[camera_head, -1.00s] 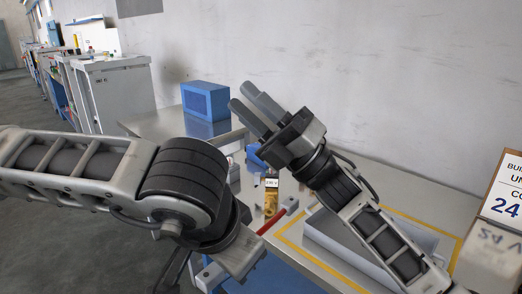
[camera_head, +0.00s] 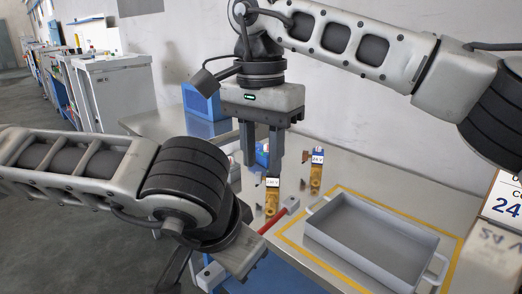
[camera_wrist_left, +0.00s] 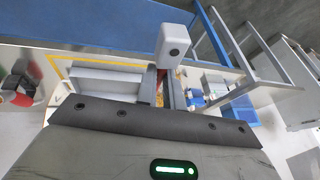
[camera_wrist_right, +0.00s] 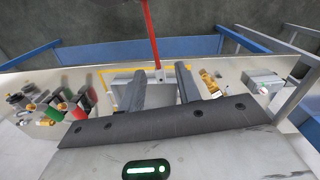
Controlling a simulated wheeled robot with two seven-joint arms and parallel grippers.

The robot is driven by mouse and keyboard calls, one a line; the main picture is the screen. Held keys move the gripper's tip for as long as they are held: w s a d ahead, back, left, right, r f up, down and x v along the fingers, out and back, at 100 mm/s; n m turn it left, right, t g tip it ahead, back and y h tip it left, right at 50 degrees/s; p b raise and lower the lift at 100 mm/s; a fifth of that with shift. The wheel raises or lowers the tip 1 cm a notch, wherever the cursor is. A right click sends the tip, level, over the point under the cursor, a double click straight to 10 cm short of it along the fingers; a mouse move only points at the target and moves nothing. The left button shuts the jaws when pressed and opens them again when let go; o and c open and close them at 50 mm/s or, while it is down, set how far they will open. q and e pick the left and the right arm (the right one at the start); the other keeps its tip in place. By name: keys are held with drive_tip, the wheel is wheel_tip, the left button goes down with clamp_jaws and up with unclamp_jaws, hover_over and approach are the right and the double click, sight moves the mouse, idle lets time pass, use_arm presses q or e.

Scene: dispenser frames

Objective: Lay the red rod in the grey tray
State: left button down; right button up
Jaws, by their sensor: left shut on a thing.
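The red rod (camera_head: 277,220) slants across in front of the bench, with a pale block at each end, left of the grey tray and apart from it. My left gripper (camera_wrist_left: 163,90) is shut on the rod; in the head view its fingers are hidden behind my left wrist. The grey tray (camera_head: 372,232) is empty and stands on the bench. My right gripper (camera_head: 262,150) points down, fingers apart and empty, above and behind the rod's far end. In the right wrist view the red rod (camera_wrist_right: 151,35) runs down to its end block, which shows between the fingers.
Yellow tape marks a rectangle round the tray. Yellow units with "24 V" labels (camera_head: 316,175) stand on the bench left of the tray. A blue box (camera_head: 203,101) stands farther back. A white sign is at the right edge. A wall closes the bench's back.

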wheel_tip(320, 180, down, 12)
drive_tip(key=shift+d, duration=0.15)
idle(0.3)
drive_tip(key=shift+s+r, duration=0.1)
clamp_jaws()
use_arm(q)
drive_tip(key=c, duration=1.4)
unclamp_jaws()
